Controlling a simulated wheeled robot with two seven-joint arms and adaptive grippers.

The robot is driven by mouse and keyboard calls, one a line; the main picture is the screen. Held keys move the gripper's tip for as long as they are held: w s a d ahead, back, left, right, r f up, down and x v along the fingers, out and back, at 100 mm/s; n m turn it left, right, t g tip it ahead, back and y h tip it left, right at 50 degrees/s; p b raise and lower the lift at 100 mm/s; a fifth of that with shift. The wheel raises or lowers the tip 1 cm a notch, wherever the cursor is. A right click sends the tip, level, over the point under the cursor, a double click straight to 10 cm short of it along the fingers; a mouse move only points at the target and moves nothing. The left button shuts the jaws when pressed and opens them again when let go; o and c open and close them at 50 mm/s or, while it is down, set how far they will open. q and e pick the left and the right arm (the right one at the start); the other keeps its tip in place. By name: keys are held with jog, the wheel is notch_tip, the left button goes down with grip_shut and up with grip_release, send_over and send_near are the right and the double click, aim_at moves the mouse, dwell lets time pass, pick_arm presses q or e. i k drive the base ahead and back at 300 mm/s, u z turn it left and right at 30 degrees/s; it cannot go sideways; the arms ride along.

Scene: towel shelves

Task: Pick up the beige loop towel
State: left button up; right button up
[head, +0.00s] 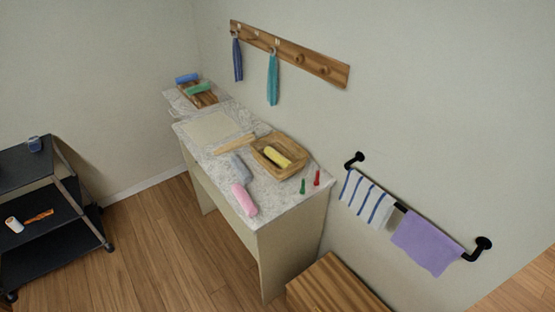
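A flat beige rectangle (209,128) lies on the marble-topped counter, left of its middle; I cannot tell whether it is a towel or a board. No beige towel with a clear loop shows. On the wooden peg rail (300,58) hang a dark blue loop towel (238,60) and a teal loop towel (273,80). Neither of my grippers is in view.
The counter (278,205) holds a wooden tray (262,161) with a yellow roll (277,157), and a pink roll (243,199). A black wall bar (400,206) carries striped and purple towels. A black cart (50,205) stands left; a wooden bench (330,285) is in front.

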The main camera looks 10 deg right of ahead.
aim_at(238, 143)
jog(key=k, duration=1.3)
jog(key=u, duration=0.65)
jog(key=i, duration=0.95)
jog(key=u, duration=0.6)
jog(key=i, duration=1.05)
jog(key=z, duration=0.85)
jog(key=i, duration=0.8)
jog(key=z, duration=0.95)
